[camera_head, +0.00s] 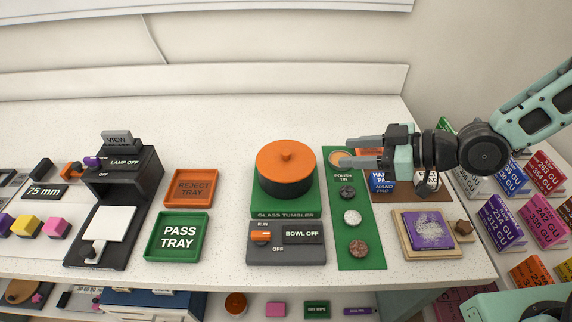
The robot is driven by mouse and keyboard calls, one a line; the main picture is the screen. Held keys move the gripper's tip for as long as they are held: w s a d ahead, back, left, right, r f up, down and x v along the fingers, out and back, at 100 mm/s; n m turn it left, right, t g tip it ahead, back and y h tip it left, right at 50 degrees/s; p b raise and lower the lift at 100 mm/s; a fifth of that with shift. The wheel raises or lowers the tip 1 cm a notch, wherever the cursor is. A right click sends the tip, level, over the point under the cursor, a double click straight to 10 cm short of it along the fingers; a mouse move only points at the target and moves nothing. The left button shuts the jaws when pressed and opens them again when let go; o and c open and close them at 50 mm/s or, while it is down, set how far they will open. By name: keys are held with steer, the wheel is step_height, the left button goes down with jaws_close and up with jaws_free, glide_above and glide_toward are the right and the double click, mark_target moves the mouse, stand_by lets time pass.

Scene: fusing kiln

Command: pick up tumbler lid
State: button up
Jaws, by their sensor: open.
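The tumbler lid (285,158) is an orange disc with a small knob at its centre. It sits on top of the dark round tumbler bowl (286,190), which stands on a green base labelled GLASS TUMBLER (284,214). My gripper (350,152) is to the right of the lid, pointing left, with its two fingers apart and nothing visible between them. It is above the top of the green polish mat and does not appear to touch the lid. The lid is fully visible.
A RUN/OFF switch panel (286,243) stands in front of the tumbler. The reject tray (166,192) and pass tray (157,240) lie to its left. The green mat (374,256) with several small pieces is on the right. The counter behind the tumbler is clear.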

steer(key=p, duration=0.1)
glide_toward(290, 153)
steer(key=x, duration=0.4)
steer(key=shift+w+f, duration=0.15)
steer(key=p+x, duration=0.2)
steer(key=x, duration=0.2)
steer(key=shift+a+p, duration=0.35)
steer(key=shift+a, duration=0.05)
steer(key=shift+w+a+f, duration=0.1)
steer(key=shift+w+a, duration=0.05)
steer(key=shift+a, duration=0.1)
steer(key=shift+c, duration=0.3)
jaws_close()
